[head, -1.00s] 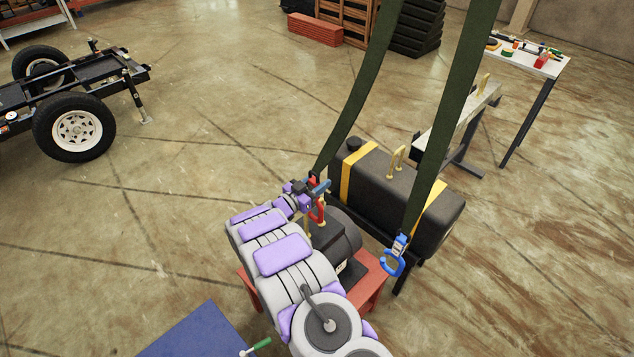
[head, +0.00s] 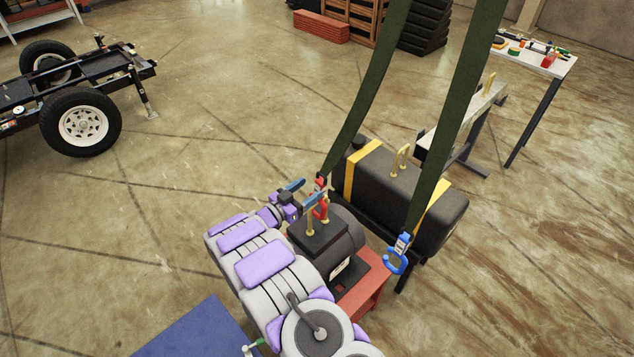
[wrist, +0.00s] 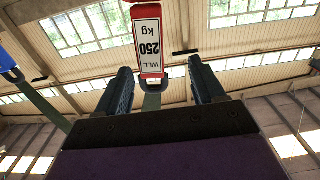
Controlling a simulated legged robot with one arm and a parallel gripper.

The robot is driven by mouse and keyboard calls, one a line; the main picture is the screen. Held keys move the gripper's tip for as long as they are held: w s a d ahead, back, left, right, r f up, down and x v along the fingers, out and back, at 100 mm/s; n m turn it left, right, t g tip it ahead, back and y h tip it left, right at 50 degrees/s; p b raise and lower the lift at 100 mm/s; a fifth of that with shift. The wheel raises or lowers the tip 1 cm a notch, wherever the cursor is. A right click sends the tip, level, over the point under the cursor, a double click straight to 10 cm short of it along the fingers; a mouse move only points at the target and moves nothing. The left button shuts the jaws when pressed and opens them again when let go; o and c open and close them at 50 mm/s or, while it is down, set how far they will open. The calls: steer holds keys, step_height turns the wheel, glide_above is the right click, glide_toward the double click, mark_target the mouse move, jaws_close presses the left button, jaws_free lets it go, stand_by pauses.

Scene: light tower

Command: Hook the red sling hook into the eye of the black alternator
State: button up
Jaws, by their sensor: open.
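The black alternator (head: 349,232) stands on a red stand (head: 366,298), with brass eye posts (head: 311,224) on its top. The red sling hook (head: 320,200) hangs from a dark green strap (head: 362,105), right at the alternator's eye. I cannot tell whether its tip passes through the eye. My gripper (head: 301,192) is just left of the hook, its blue fingers open. In the wrist view the hook's red-edged 250 kg label (wrist: 147,40) shows beyond and between my open fingers (wrist: 160,85), apart from both.
A blue hook (head: 397,257) hangs on a second strap (head: 457,110) at right. A black tank with yellow bands (head: 407,183) stands close behind the alternator. A blue surface (head: 205,330) is at lower left. A trailer (head: 70,100) is farther left, with clear floor between.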

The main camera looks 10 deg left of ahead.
steer(key=v, duration=1.1)
steer(key=w+a+r+n+y, duration=0.2)
steer(key=w+r+y, duration=0.6)
steer(key=w+r, duration=0.3)
steer(key=s+d+r+n+g+y+b, duration=0.1)
steer(key=s+d+r+n+g+y, duration=0.25)
steer(key=r+y, duration=0.4)
steer(key=s+d+g+h, duration=0.1)
steer(key=s+d+g, duration=0.3)
steer(key=s+d, duration=0.6)
steer(key=s+d+n+g+h+b, duration=0.1)
steer(key=s+d+g, duration=0.3)
steer(key=s+d, duration=0.7)
steer(key=s+d+f+n+g+h, duration=0.1)
steer(key=s+d+g, duration=0.3)
steer(key=s+d, duration=0.7)
steer(key=s+h, duration=0.1)
steer(key=s, duration=1.3)
steer(key=shift+g+h, duration=0.25)
steer(key=shift+c, duration=0.2)
